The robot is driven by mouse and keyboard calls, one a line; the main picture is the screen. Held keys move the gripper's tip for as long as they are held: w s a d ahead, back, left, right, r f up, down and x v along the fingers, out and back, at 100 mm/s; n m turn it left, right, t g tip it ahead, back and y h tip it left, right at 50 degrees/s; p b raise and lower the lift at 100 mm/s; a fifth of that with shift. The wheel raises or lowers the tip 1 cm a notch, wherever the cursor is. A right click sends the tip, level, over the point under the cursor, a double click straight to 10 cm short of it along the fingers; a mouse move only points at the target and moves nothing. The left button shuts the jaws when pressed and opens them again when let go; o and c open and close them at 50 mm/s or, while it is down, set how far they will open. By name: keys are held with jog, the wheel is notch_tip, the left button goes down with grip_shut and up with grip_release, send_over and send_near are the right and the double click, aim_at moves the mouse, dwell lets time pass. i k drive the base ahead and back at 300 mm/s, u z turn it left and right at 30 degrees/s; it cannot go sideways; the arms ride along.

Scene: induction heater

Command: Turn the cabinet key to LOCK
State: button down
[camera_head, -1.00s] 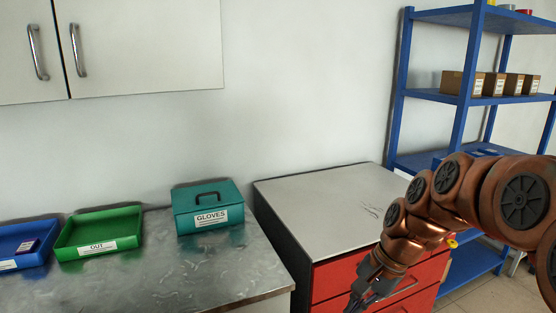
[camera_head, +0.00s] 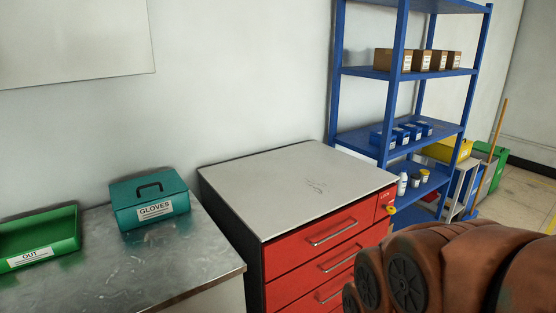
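The red drawer cabinet (camera_head: 310,243) with a grey top stands right of the metal bench. A small yellow key or knob (camera_head: 391,210) sits near the upper right of its front, below a small red panel (camera_head: 385,198) with tiny markings that I cannot read. Which way the key is turned is too small to tell. My copper arm fills the lower right corner, in front of the cabinet's lower right side. My gripper is outside the frame, so its state does not show.
The metal bench (camera_head: 190,262) holds a teal GLOVES box (camera_head: 125,217) and a green OUT tray (camera_head: 65,235). A blue shelf rack (camera_head: 337,100) with boxes stands behind the cabinet to the right. Yellow and green bins (camera_head: 490,160) stand farther right, with open floor (camera_head: 530,190) beyond.

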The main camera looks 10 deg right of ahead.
aim_at(390, 210)
jog(key=z, duration=0.8)
jog(key=i, duration=0.95)
jog(key=u, duration=0.55)
